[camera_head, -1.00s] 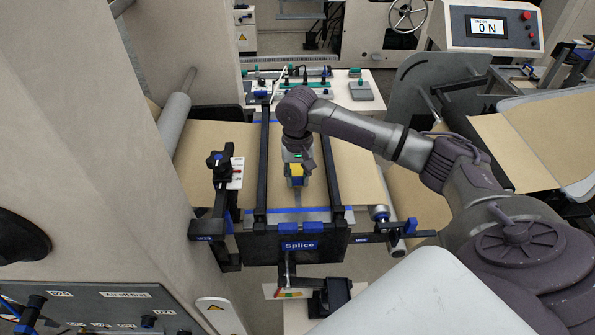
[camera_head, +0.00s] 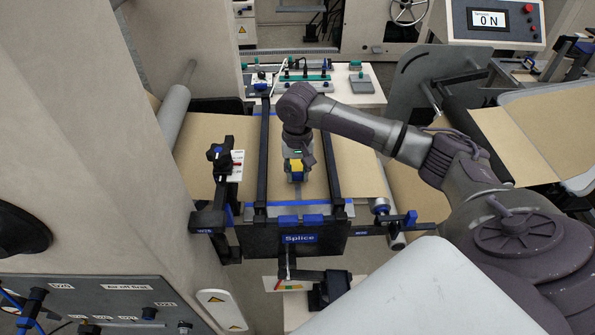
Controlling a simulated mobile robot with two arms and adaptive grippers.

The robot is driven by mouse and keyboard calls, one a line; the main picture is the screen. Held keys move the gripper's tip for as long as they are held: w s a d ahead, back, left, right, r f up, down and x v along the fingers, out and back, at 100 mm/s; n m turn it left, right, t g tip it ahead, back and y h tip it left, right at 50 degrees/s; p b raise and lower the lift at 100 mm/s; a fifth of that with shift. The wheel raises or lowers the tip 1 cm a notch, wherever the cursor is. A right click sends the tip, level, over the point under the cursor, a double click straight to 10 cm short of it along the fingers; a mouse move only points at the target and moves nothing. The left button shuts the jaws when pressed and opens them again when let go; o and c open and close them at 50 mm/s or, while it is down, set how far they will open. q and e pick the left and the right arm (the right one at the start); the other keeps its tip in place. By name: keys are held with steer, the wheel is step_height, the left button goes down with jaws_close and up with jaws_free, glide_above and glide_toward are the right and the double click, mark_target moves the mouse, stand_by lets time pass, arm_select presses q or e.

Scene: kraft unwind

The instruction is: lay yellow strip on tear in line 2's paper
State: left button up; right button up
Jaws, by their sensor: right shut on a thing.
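My right gripper (camera_head: 296,176) hangs over the brown paper (camera_head: 235,150) on the splice table, between its two black rails. It is shut on a small yellow thing, seemingly the yellow strip (camera_head: 297,166); the fingers hide part of it. A narrow grey mark (camera_head: 298,188) shows just below the fingertips; I cannot tell whether it is the tear. I cannot tell whether the strip touches the paper. My left gripper is not in view.
The black "Splice" plate (camera_head: 299,239) closes the table's near side. A clamp with a black knob (camera_head: 219,155) stands at the left. A bench with tools (camera_head: 345,93) is behind. The tension display (camera_head: 489,19) reads 0 N.

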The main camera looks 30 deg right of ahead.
steer(key=shift+f, duration=0.25)
stand_by(0.5)
steer(key=o, duration=0.9)
steer(key=shift+c, duration=0.2)
steer(key=shift+r, duration=0.1)
step_height(320, 180, up, 12)
